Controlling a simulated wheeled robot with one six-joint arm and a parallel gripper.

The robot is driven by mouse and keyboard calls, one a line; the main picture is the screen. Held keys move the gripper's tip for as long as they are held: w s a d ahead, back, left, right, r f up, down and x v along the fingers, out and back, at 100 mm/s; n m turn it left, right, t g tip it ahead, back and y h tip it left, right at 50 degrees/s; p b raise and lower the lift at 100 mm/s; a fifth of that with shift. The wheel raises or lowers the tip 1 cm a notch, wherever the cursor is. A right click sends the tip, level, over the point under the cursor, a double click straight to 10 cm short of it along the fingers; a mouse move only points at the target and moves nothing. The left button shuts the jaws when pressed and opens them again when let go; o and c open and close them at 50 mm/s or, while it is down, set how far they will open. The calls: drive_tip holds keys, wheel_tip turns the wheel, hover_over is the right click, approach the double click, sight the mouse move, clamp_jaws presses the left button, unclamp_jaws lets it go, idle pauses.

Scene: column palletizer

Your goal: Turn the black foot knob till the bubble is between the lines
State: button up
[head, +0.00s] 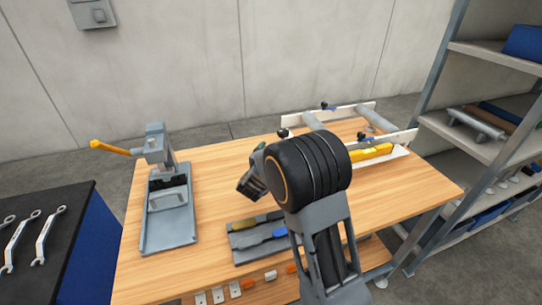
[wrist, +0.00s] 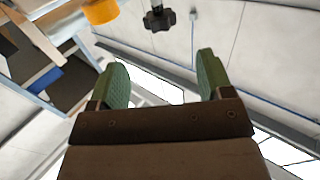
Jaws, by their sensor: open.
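The rail frame (head: 400,136) has white side rails and grey rollers and stands on the bench. Small black knobs (head: 283,133) show along it, another at the back (head: 325,105) and one near the right rail (head: 361,136). A yellow level (head: 371,152) lies by the near right rail; its bubble cannot be read. My gripper (head: 250,180) is over the bench, left of the frame, partly hidden by my wrist. In the wrist view, my gripper (wrist: 160,62) is open and empty, with green-padded fingers. A black lobed knob (wrist: 160,19) shows beyond the fingertips, apart from them; which knob it is I cannot tell.
A press (head: 168,220) with an orange handle (head: 110,147) stands at the bench's left. A grey tray (head: 240,257) with tools lies at the front. Shelves (head: 480,140) stand right; a dark cabinet with wrenches (head: 42,235) is left. Bare bench top lies between press and frame.

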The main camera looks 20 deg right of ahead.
drive_tip(key=shift+v, duration=1.15)
idle(1.0)
